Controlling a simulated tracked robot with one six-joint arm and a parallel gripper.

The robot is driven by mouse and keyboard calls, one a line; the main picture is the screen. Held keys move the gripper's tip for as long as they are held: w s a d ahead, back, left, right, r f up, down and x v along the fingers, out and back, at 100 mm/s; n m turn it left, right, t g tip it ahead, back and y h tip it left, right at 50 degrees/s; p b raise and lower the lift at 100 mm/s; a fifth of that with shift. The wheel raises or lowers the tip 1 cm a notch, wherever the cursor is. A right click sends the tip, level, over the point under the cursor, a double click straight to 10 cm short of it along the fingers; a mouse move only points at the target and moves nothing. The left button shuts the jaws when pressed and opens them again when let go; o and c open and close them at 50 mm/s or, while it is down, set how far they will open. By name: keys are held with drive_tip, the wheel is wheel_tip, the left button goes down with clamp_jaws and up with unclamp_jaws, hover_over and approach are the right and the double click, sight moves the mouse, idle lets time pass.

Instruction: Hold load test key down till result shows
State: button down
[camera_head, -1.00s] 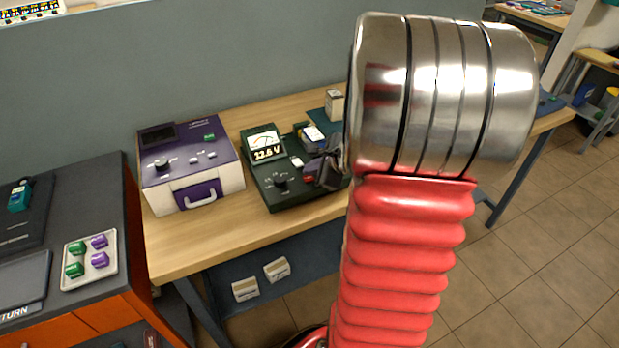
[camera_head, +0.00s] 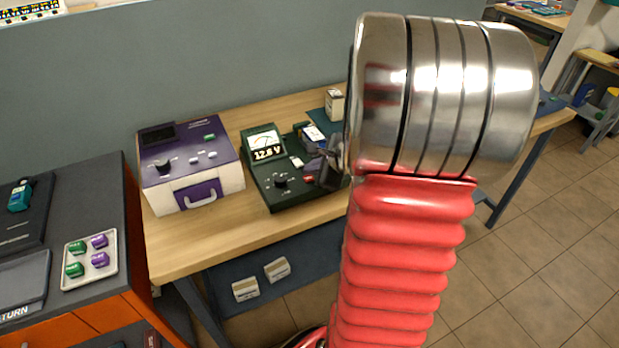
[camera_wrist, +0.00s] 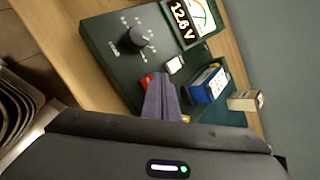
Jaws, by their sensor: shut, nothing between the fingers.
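The dark green tester (camera_head: 265,188) stands on the wooden bench, and its lit display (camera_head: 267,153) reads 12.6 V. It also shows in the wrist view (camera_wrist: 108,50), with a black knob (camera_wrist: 140,37), a white key (camera_wrist: 174,65) and a red key (camera_wrist: 147,79). Labels on the keys are too small to read. My gripper (camera_head: 326,172) is shut and empty at the tester's right side. In the wrist view its fingertips (camera_wrist: 158,82) are right beside the red key and partly cover it. I cannot tell whether they touch it.
A blue battery (camera_wrist: 207,87) sits in the tester's bay beside my fingers, with a small carton (camera_wrist: 245,100) behind. A purple and white unit (camera_head: 188,165) stands left of the tester. A tray of green and purple pieces (camera_head: 110,268) lies on the left cabinet. Bare bench (camera_head: 185,245) lies in front.

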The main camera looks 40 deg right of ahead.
sight(311, 180)
drive_tip(key=shift+f, duration=0.15)
drive_tip(key=shift+f, duration=0.2)
idle(0.3)
drive_tip(key=shift+f, duration=0.35)
idle(2.2)
drive_tip(key=shift+r, duration=0.1)
idle(1.4)
drive_tip(key=shift+r, duration=0.7)
drive_tip(key=shift+r, duration=2.5)
